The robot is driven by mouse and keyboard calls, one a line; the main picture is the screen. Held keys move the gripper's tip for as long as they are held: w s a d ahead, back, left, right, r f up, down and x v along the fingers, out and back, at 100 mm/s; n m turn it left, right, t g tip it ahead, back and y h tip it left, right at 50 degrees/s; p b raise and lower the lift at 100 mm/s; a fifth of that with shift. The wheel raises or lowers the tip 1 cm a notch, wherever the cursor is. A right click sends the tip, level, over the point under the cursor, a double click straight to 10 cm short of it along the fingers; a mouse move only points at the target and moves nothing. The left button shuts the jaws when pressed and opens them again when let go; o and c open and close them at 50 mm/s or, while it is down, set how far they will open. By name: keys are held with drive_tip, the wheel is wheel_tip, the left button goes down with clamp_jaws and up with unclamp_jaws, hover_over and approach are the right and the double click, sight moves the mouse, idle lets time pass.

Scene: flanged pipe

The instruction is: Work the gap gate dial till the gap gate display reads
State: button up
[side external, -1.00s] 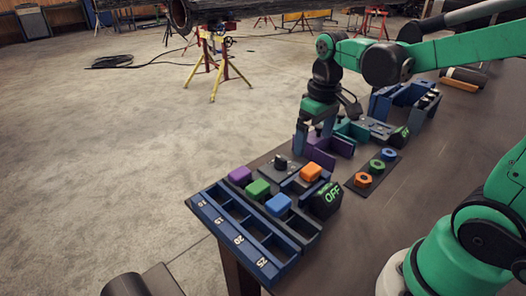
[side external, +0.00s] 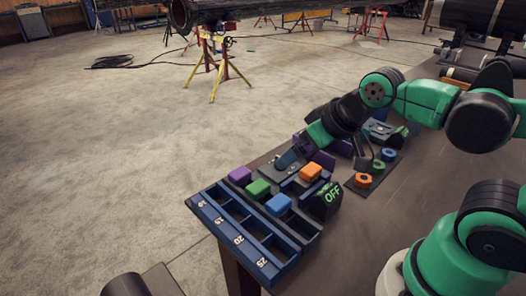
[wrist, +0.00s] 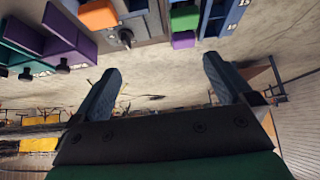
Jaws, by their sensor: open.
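My gripper (side external: 287,160) is open and tilted over the panel behind the coloured blocks. Its two fingers show wide apart and empty in the wrist view (wrist: 160,68). A small dark dial (wrist: 125,36) on a grey plate lies up and left of the gap between the fingertips in the wrist view, apart from them. In the side view the gripper hides the dial. A black display (side external: 332,196) reads OFF in green at the right end of the block rack; no label shows whether it is the gap gate's.
An orange block (side external: 311,172), a blue block (side external: 278,205), a green block (side external: 258,188) and a purple block (side external: 240,174) sit near the dial. A numbered blue tray (side external: 238,238) is in front. Coloured rings (side external: 378,166) lie right. Open table lies right of them.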

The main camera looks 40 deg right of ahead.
drive_tip(key=c, duration=0.5)
drive_tip(key=shift+w+d+r, duration=0.15)
drive_tip(key=shift+w+r, duration=0.05)
drive_tip(key=shift+w, duration=0.1)
drive_tip(key=c, duration=0.3)
drive_tip(key=w+d+f+g, duration=0.1)
drive_tip(key=w+d+g, duration=0.1)
drive_tip(key=w, duration=0.1)
drive_tip(key=w+d+f+g, duration=0.2)
drive_tip(key=w, duration=0.2)
drive_tip(key=w+d+f+g, duration=0.2)
drive_tip(key=w+g, duration=0.1)
drive_tip(key=shift+w+d+f, duration=0.1)
drive_tip(key=shift+w+d, duration=0.05)
drive_tip(key=shift+d, duration=0.05)
drive_tip(key=shift+w+d+f, duration=0.1)
drive_tip(key=shift+d+f, duration=0.05)
drive_tip(key=shift+f, duration=2.95)
clamp_jaws()
